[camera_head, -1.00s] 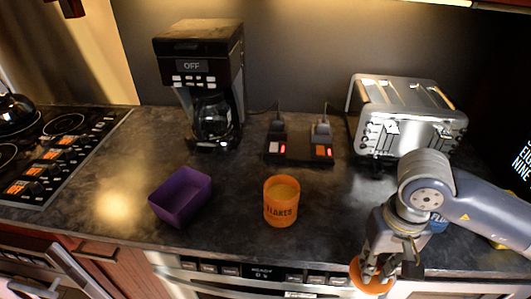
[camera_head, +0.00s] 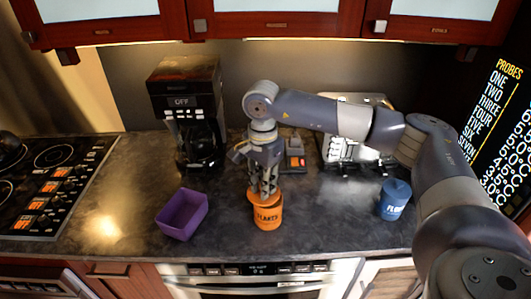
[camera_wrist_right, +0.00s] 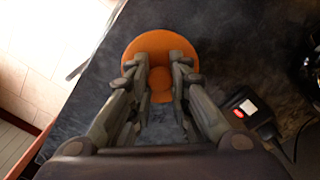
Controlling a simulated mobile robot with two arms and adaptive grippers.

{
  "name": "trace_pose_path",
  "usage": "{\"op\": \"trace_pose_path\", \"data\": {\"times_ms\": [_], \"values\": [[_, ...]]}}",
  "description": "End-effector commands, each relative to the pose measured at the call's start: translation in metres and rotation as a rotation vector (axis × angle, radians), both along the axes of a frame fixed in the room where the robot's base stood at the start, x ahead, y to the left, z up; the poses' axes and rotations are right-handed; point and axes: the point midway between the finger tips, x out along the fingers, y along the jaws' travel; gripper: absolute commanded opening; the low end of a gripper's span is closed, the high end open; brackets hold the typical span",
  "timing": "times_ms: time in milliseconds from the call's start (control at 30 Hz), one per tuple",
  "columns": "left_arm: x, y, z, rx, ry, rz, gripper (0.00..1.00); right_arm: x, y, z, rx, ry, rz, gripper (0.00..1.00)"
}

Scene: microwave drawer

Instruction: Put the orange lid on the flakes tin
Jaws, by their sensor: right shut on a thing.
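The orange flakes tin (camera_head: 268,217) stands upright on the dark counter in the head view. The orange lid (camera_head: 252,196) is at the tin's top, a little to the left of its middle. I cannot tell whether the lid rests on the rim or hangs just above it. My right gripper (camera_head: 264,190) points down over the tin and is shut on the lid. In the right wrist view, the round lid (camera_wrist_right: 160,40) lies beyond the fingertips (camera_wrist_right: 160,75) and hides the tin. My left gripper is not in view.
A purple bin (camera_head: 182,214) stands left of the tin. A blue tin (camera_head: 394,200) stands to the right. A coffee maker (camera_head: 186,115), a black switch box (camera_head: 294,162) and a toaster (camera_head: 350,150) stand behind. The counter between the orange and blue tins is clear.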

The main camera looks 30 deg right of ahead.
Motion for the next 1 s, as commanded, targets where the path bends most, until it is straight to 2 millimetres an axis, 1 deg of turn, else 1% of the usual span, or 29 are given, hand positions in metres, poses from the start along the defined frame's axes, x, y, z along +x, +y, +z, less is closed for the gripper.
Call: {"op": "trace_pose_path", "data": {"times_ms": [33,133,233,367,600,733,867,1000], "values": [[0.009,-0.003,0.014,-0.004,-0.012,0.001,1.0,0.007,-0.009,0.014,-0.001,-0.004,-0.075,0.0],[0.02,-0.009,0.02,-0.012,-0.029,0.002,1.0,0.014,-0.021,0.019,-0.001,-0.009,-0.179,0.0],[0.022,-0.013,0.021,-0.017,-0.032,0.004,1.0,0.017,-0.025,0.021,-0.001,-0.012,-0.221,0.0],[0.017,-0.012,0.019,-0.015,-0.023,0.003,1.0,0.018,-0.026,0.019,-0.001,-0.012,-0.227,0.0],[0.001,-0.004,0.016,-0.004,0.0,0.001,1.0,0.018,-0.025,0.019,-0.001,-0.012,-0.223,0.0],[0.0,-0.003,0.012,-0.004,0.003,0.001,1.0,0.017,-0.025,0.017,-0.002,-0.012,-0.217,0.0],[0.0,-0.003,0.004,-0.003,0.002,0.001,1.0,0.017,-0.025,0.008,-0.002,-0.011,-0.217,0.0],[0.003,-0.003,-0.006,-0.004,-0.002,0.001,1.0,0.017,-0.025,-0.005,-0.001,-0.011,-0.217,0.0]]}}
